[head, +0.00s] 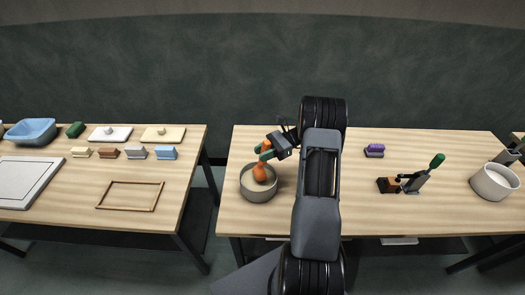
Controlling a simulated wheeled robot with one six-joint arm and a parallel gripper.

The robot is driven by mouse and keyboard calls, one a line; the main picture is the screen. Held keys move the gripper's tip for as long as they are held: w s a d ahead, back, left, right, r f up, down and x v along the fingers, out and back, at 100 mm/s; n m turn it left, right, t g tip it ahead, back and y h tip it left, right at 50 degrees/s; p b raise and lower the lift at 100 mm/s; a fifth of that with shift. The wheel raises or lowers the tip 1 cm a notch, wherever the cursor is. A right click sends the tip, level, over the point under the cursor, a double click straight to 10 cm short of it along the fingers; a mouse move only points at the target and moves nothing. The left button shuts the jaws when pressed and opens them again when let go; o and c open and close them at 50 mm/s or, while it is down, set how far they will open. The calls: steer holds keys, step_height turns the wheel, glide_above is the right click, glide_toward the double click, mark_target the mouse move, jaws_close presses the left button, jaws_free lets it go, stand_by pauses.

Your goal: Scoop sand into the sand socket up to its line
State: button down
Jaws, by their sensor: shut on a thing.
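My gripper (267,154) is over the left part of the right-hand table, shut on an orange scoop (260,170). The scoop hangs down at the mouth of a round grey vessel (258,194) with a pale inside; I cannot tell whether it touches what is in there. A white round tub (494,187) with pale contents stands at the table's right end. I cannot tell from this view which vessel is the sand socket, and no fill line shows.
A purple block (374,150) and a dark device with a green-handled lever (413,180) stand on the right-hand table (350,215). The left table (185,190) holds a blue basin (31,131), several small blocks and a thin wooden frame (130,208). A gap separates the tables.

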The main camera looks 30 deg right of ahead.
step_height(320, 180, down, 4)
steer(key=shift+f+b, duration=0.1)
steer(key=shift+b, duration=1.05)
steer(key=shift+a+r+p, duration=0.1)
steer(key=shift+r+p, duration=0.15)
steer(key=shift+p, duration=0.15)
steer(key=a+h+p, duration=0.2)
steer(key=a+h, duration=0.1)
steer(key=shift+f+h, duration=0.3)
steer(key=a+r+h+p, duration=0.1)
steer(key=a+h+p, duration=0.5)
steer(key=a+h, duration=0.3)
steer(key=shift+r+h, duration=0.3)
steer(key=shift+h, duration=1.7)
steer(key=shift+w, duration=0.1)
